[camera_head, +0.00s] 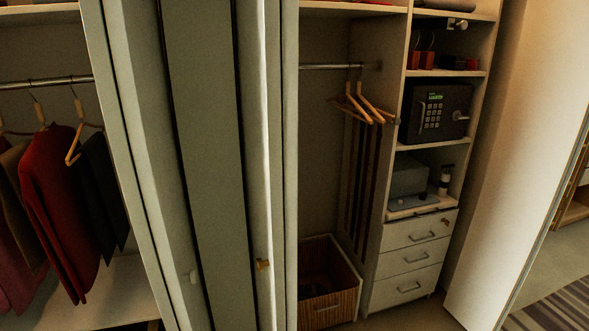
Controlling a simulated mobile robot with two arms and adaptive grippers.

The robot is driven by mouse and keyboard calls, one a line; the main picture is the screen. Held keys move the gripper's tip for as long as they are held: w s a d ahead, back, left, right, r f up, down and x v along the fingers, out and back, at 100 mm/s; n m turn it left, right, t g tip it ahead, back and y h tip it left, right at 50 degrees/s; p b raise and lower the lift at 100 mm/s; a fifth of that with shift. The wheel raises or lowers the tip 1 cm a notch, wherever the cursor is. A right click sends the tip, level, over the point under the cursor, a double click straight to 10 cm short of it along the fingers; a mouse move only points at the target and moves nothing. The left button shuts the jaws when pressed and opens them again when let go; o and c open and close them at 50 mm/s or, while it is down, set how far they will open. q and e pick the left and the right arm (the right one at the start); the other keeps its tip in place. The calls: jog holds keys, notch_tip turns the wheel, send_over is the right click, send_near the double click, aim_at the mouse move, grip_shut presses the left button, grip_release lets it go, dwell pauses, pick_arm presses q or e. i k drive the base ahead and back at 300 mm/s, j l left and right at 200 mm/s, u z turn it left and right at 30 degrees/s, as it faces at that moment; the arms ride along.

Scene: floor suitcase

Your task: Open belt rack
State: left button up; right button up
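The belts (365,195) hang as long dark strips against the side of the shelf column, inside the right part of the wardrobe. They hang below two wooden hangers (362,105), which hide their upper ends. I cannot clearly make out the rack that bears them; it seems to sit at the column's side, behind the hangers. Whether it is pulled out, I cannot tell. Neither my left nor my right gripper is in view.
Folded door panels (205,150) stand between the two wardrobe parts. The shelf column holds a black safe (436,111) above several drawers (408,258). A wooden basket (330,299) stands below the belts. Clothes (62,190) hang at left. An open white door (515,160) stands at right.

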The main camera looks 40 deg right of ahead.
aim_at(389, 118)
jog(key=z, duration=1.75)
